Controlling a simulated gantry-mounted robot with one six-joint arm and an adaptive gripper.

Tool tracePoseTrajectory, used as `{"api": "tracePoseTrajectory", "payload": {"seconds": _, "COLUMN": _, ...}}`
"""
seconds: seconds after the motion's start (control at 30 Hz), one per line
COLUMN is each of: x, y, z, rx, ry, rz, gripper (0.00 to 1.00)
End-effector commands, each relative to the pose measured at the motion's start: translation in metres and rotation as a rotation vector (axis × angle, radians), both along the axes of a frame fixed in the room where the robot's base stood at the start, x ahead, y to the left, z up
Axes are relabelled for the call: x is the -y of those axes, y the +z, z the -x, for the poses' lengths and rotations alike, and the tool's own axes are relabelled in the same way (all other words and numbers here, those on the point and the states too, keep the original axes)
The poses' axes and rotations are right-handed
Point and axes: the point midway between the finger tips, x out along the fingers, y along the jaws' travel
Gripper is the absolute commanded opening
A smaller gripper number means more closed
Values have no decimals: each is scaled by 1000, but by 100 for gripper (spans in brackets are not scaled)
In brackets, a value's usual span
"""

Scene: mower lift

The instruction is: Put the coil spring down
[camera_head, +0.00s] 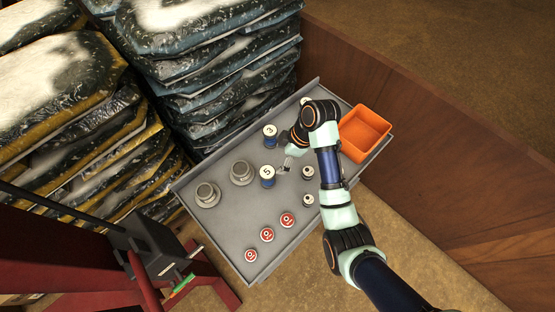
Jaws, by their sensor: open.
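My gripper (284,169) is low over the middle of the grey tray (228,223), just right of the can marked 5. It is open, and its fingers show small and partly blurred. No coil spring can be made out with certainty. Two small pale and dark round parts (308,173) stand on the tray to the right of the gripper, one nearer the front edge. They are too small to tell whether they are springs. My wrist and arm hide part of the tray's right side.
Cans marked 5 (267,176) and 3 (270,136) stand near the gripper. Two grey flanged cylinders (242,173) are at left, three red-topped cans (267,235) along the front. An orange bin (364,132) is at right. Stacked sacks (215,75) rise behind. Bare tray lies between cylinders and red-topped cans.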

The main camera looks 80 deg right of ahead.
Motion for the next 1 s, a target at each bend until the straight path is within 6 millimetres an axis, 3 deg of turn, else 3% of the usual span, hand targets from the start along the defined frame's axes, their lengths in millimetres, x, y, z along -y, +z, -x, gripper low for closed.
{"api": "tracePoseTrajectory", "payload": {"seconds": 0.43, "x": -1, "y": 0, "z": -2, "rx": 1, "ry": 0, "rz": 2, "gripper": 85}}
{"api": "tracePoseTrajectory", "payload": {"seconds": 0.53, "x": -22, "y": 6, "z": -30, "rx": 12, "ry": -9, "rz": 38, "gripper": 85}}
{"api": "tracePoseTrajectory", "payload": {"seconds": 0.57, "x": -35, "y": 10, "z": -45, "rx": 21, "ry": -18, "rz": 56, "gripper": 85}}
{"api": "tracePoseTrajectory", "payload": {"seconds": 0.67, "x": -104, "y": 35, "z": -108, "rx": 109, "ry": -68, "rz": 134, "gripper": 85}}
{"api": "tracePoseTrajectory", "payload": {"seconds": 0.7, "x": -141, "y": 50, "z": -130, "rx": 168, "ry": -93, "rz": 155, "gripper": 85}}
{"api": "tracePoseTrajectory", "payload": {"seconds": 0.77, "x": -198, "y": 76, "z": -155, "rx": 278, "ry": -130, "rz": 162, "gripper": 85}}
{"api": "tracePoseTrajectory", "payload": {"seconds": 0.8, "x": -236, "y": 95, "z": -164, "rx": 355, "ry": -151, "rz": 149, "gripper": 85}}
{"api": "tracePoseTrajectory", "payload": {"seconds": 0.9, "x": -317, "y": 139, "z": -168, "rx": 532, "ry": -190, "rz": 73, "gripper": 85}}
{"api": "tracePoseTrajectory", "payload": {"seconds": 1.0, "x": -368, "y": 171, "z": -158, "rx": 652, "ry": -213, "rz": -19, "gripper": 85}}
